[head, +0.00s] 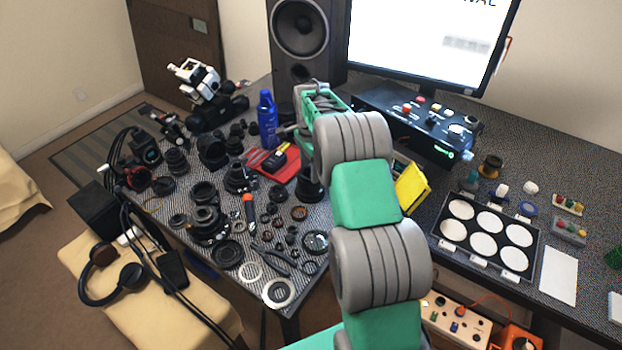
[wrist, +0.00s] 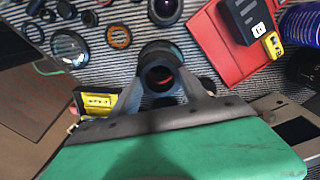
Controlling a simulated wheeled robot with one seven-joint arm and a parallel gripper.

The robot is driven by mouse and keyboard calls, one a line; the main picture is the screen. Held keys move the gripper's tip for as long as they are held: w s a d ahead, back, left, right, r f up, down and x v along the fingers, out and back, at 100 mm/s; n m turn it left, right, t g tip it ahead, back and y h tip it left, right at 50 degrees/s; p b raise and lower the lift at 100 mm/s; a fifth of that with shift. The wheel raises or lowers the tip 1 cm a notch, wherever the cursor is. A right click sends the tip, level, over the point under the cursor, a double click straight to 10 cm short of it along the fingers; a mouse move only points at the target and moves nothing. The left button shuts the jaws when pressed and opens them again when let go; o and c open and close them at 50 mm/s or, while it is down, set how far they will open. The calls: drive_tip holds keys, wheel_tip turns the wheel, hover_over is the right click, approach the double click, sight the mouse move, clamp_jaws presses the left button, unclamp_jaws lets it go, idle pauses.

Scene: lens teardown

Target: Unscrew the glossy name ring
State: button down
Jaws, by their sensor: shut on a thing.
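In the wrist view, my gripper (wrist: 160,90) is shut on a small glossy black ring (wrist: 158,76) with a dark, reddish opening. Its place between the fingers fits the name ring, but no lettering can be read. A wider black lens body (wrist: 165,50) shows just behind the ring; I cannot tell whether the two still touch. In the head view, a black lens barrel (head: 310,188) stands on the striped mat beside my arm. My arm hides the fingertips and the ring there.
A red tray (head: 272,168) with a black and yellow tool lies close by, and a blue spray can (head: 267,120) stands behind it. Many loose lens parts crowd the mat left of my arm. A yellow box (head: 412,188) and a tray of white discs (head: 487,234) are right.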

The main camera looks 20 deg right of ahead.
drive_tip(key=shift+r+p, duration=1.55)
drive_tip(key=shift+r, duration=1.35)
